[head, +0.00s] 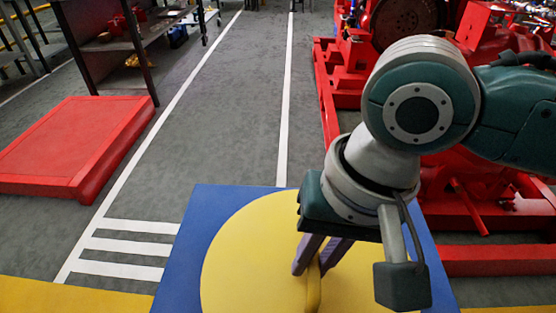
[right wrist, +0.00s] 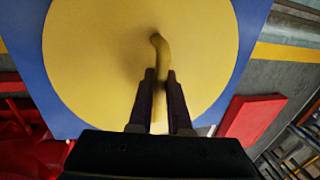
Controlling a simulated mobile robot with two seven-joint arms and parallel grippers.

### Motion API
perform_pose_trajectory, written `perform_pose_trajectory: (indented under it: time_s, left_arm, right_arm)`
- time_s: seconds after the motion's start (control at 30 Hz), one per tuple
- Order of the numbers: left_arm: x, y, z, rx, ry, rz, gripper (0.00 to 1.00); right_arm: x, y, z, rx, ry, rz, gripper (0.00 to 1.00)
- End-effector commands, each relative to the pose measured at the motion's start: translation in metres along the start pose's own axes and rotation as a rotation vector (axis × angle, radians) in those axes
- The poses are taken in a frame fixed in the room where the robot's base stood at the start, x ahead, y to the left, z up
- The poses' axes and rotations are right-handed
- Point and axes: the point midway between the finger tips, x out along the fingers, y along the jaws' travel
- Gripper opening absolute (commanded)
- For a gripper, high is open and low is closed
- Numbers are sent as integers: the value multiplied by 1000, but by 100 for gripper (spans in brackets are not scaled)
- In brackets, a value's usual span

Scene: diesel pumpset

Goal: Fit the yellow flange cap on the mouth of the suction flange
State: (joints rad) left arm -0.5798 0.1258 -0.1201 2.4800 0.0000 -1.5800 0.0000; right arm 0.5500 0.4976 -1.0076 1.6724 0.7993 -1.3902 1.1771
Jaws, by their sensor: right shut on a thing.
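My right gripper (head: 318,262) points down over a large yellow disc at the bottom of the head view. It is shut on a narrow, curved yellow piece (head: 313,288), which appears to be the yellow flange cap. In the right wrist view, the cap (right wrist: 158,50) rises between the two dark fingers (right wrist: 160,95) and bends at its far end. A soft shadow lies beside it on the yellow surface. I cannot tell whether it touches that surface. I cannot make out the suction flange or its mouth in either view. My left gripper is not in view.
The yellow disc (head: 240,255) lies on a blue square panel (head: 190,225). The red pumpset (head: 340,75) stands at the back right, partly hidden by my right arm. A red platform (head: 75,145) and a dark shelf (head: 130,50) are at the left. Grey floor between white lines is clear.

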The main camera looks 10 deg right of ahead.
Motion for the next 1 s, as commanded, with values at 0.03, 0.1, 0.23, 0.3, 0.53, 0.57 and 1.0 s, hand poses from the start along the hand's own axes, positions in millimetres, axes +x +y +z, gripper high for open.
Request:
perform_pose_trajectory:
  time_s: [0.03,0.1,0.23,0.3,0.53,0.57,1.0]
  left_arm:
    - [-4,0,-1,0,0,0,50]
    - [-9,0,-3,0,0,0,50]
    - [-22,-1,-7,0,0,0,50]
    - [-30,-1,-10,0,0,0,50]
    - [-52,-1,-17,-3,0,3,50]
    - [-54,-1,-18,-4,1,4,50]
    - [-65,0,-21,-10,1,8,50]
  right_arm:
    - [-8,-2,-1,-1,2,-3,0]
    - [-19,-5,-1,-2,3,-4,0]
    - [-50,-12,-1,-2,6,-6,0]
    - [-72,-17,-2,-3,5,-7,0]
    - [-140,-31,-1,-3,5,-7,0]
    - [-147,-32,-1,-3,6,-6,0]
    - [-190,-41,0,-1,1,-3,0]
